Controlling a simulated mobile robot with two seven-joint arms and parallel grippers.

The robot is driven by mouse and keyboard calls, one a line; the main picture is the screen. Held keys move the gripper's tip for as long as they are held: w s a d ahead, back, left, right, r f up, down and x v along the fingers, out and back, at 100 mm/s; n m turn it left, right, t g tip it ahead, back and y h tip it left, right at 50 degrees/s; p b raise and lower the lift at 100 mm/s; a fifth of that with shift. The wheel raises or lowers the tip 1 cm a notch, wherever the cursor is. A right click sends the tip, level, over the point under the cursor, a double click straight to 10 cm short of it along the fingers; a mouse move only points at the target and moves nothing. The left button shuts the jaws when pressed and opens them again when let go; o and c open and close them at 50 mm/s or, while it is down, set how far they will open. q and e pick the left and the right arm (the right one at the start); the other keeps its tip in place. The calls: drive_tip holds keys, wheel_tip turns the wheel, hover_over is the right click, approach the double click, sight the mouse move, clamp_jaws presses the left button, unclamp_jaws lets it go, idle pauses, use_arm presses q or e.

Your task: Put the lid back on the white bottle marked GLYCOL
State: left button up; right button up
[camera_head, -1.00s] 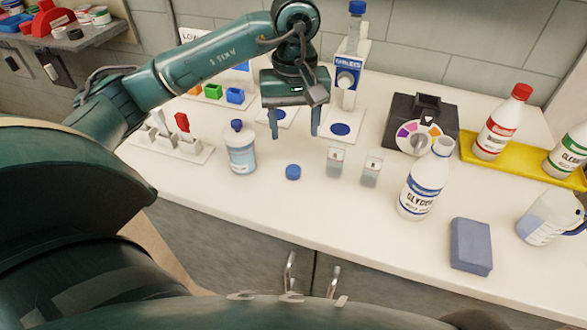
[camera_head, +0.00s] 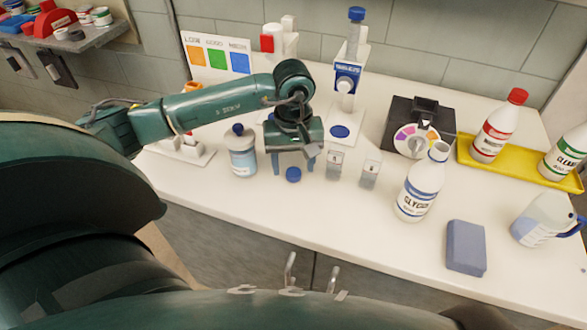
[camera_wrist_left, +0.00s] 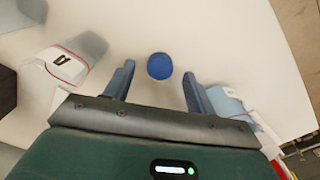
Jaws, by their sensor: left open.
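The white GLYCOL bottle (camera_head: 419,190) stands upright on the counter right of centre, with a blue-banded label and an uncapped white neck. A round blue lid (camera_head: 293,174) lies on the counter left of it. My left gripper (camera_head: 293,174) is open, its fingers pointing down on either side of the lid in the head view. In the left wrist view the same blue lid (camera_wrist_left: 160,66) lies between and slightly beyond the spread fingertips (camera_wrist_left: 158,68), touching neither. My right gripper does not show.
A small bottle with a dark blue cap (camera_head: 241,155) stands just left of the gripper. Two small clear containers (camera_head: 335,163) (camera_head: 370,172) stand to its right. A grey-blue block (camera_head: 466,248) and a jug (camera_head: 541,219) are at right. The front counter is clear.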

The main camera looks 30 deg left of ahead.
sight(294, 171)
use_arm(q)
drive_tip(key=shift+f, duration=0.75)
drive_tip(key=shift+c, duration=0.4)
drive_tip(key=c, duration=1)
wheel_tip(294, 171, up, 10)
drive_tip(key=shift+r+b, duration=0.1)
drive_tip(key=shift+b, duration=0.6)
